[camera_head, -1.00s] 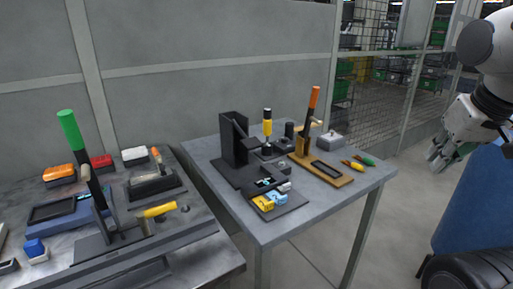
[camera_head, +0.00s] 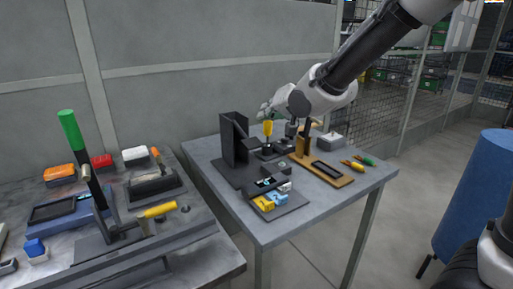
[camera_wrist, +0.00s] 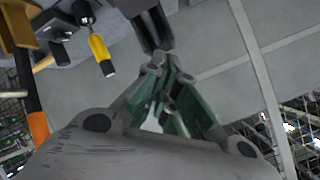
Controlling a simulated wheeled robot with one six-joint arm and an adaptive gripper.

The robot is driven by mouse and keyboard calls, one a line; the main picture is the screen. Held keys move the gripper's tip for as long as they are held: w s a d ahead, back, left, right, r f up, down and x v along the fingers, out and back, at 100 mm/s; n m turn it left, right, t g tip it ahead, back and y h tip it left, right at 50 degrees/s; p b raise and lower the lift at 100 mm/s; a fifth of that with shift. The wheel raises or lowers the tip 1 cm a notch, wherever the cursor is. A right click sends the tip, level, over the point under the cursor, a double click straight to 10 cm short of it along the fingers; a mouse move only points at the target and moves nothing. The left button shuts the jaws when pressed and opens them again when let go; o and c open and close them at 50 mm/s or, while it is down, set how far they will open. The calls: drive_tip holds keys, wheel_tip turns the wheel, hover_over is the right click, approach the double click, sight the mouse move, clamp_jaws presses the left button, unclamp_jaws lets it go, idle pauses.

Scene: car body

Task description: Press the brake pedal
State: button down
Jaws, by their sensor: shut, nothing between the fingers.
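A black upright stand (camera_head: 233,142) with a slanted black arm, which looks like the brake pedal (camera_head: 243,128), is on the right-hand table. My gripper (camera_head: 265,112) is at the back of that table, to the right of the stand and close above a yellow-handled lever (camera_head: 268,128). In the wrist view my gripper (camera_wrist: 160,62) has its green-padded fingers together and empty. They point toward a dark part (camera_wrist: 148,28) that looks like the stand or pedal; I cannot tell which. No contact shows. The yellow handle (camera_wrist: 98,48) is left of the fingers there.
An orange-handled lever (camera_wrist: 38,128) is close at left in the wrist view. Its brown base (camera_head: 325,172), a small yellow-and-blue switch tray (camera_head: 272,199) and screwdrivers (camera_head: 352,165) share the table. A left table (camera_head: 205,238) bears a green-handled lever (camera_head: 70,130). A grey wall is behind.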

sight(258, 145)
wheel_tip(258, 145, down, 8)
drive_tip(key=w+a, duration=0.1)
drive_tip(key=w, duration=0.1)
drive_tip(key=shift+w+a+f, duration=0.15)
drive_tip(key=shift+a, duration=0.05)
idle(0.5)
drive_tip(key=shift+f, duration=0.1)
idle(1.2)
drive_tip(key=shift+w+f, duration=0.1)
drive_tip(key=shift+f, duration=0.2)
drive_tip(key=shift+w+a+f, duration=0.2)
drive_tip(key=shift+f, duration=0.6)
drive_tip(key=shift+w+a+f, duration=0.15)
drive_tip(key=shift+f, duration=0.6)
idle(1.8)
drive_tip(key=shift+s+d+r, duration=0.1)
drive_tip(key=shift+s+r, duration=0.05)
drive_tip(key=shift+r, duration=0.5)
drive_tip(key=shift+s+d+r, duration=0.15)
drive_tip(key=shift+s+r, duration=0.05)
drive_tip(key=shift+r, duration=0.45)
drive_tip(key=shift+s+d+r, duration=0.1)
drive_tip(key=shift+s+r, duration=0.05)
drive_tip(key=shift+r, duration=0.5)
